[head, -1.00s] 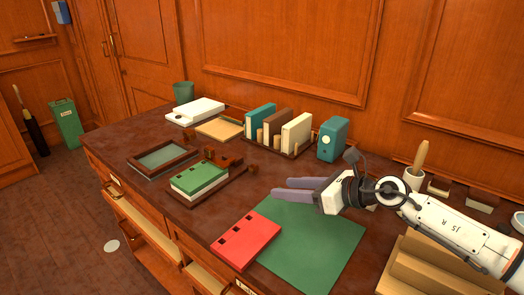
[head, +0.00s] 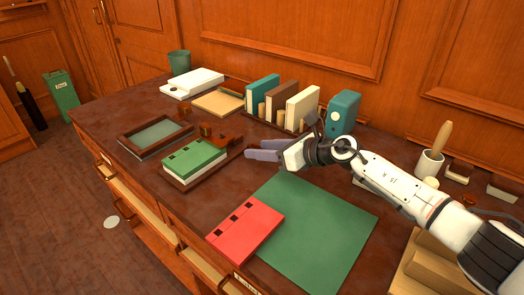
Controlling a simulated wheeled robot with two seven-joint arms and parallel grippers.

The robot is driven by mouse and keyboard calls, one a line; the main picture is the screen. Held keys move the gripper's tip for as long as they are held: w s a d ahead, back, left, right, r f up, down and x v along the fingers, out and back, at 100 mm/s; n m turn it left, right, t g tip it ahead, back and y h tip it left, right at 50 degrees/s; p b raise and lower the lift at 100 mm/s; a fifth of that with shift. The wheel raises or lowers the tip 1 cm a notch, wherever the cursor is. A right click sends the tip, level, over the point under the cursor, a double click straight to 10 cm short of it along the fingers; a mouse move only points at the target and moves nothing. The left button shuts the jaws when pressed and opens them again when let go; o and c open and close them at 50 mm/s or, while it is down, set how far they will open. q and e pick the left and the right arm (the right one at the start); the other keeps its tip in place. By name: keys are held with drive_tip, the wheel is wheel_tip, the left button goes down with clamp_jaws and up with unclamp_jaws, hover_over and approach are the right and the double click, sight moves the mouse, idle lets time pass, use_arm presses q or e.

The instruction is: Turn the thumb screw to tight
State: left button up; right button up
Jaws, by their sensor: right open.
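My right gripper (head: 250,150) reaches in from the right, low over the desk, its two grey-purple fingers pointing left. It is open, with nothing seen between the fingers. Its tips are beside the right end of a dark wooden tray (head: 207,181) that carries green books (head: 195,158). Small brown wooden pieces (head: 231,140) stand at the back of this tray. I cannot tell for sure which part is the thumb screw; it may be among these pieces or hidden behind the fingers. My left gripper is not in view.
A red book (head: 243,232) lies on the left edge of a green mat (head: 315,228). Behind the gripper stand a book rack with upright books (head: 281,100) and a teal box (head: 342,113). A framed tray (head: 155,134) is at left. Most of the mat is clear.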

drive_tip(key=shift+w+a, duration=0.1)
drive_tip(key=shift+a, duration=0.05)
drive_tip(key=c, duration=1)
drive_tip(key=shift+w+f+m+b, duration=0.1)
drive_tip(key=shift+f+m+b, duration=0.2)
drive_tip(key=shift+b, duration=0.5)
drive_tip(key=shift+c, duration=0.2)
drive_tip(key=shift+r, duration=0.1)
drive_tip(key=shift+r+g, duration=0.15)
drive_tip(key=shift+g, duration=0.15)
drive_tip(key=o, duration=1)
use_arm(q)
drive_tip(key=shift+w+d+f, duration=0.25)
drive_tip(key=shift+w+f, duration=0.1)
use_arm(e)
drive_tip(key=shift+o, duration=0.2)
